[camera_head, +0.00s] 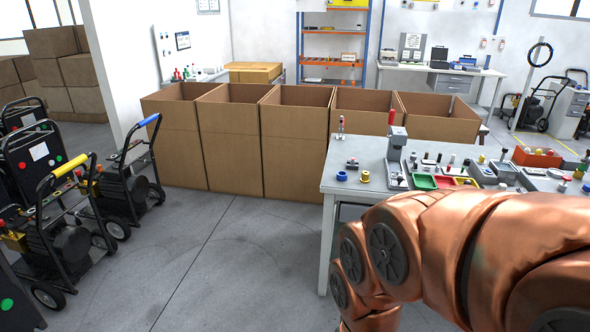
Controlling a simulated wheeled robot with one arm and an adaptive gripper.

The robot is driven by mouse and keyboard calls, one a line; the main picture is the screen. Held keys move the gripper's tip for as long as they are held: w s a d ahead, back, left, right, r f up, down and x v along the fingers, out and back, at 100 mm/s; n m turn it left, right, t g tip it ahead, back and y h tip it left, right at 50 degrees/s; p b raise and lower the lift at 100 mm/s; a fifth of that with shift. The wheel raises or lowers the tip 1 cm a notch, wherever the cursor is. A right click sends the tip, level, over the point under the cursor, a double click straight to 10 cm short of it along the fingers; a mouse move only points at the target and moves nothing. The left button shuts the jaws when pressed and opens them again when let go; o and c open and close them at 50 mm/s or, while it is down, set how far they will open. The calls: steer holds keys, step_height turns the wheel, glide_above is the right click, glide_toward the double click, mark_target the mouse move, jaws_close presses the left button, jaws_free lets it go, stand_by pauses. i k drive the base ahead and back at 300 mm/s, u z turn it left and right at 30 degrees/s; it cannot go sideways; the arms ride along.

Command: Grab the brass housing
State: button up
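A small brass-coloured part (365,177) stands near the left end of the grey workbench (349,210); it looks like a short cylinder and may be the brass housing, but it is too small to be certain. A small blue ring-like part (341,176) lies to its left, and a press-like tool with a red handle (396,150) stands to its right. My copper-coloured arm fills the lower right and hides the bench's front right part. My gripper is out of view.
Several open cardboard boxes (290,142) stand in a row behind and left of the bench. Coloured trays (424,181) and small fittings crowd the bench's right part. Wheeled washer machines (70,238) stand at left. The floor (235,250) between is clear.

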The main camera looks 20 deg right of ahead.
mark_target(364, 179)
steer(key=u, duration=0.35)
steer(key=i, duration=2.2)
steer(key=z, duration=1.35)
steer(key=i, duration=0.45)
steer(key=z, duration=0.4)
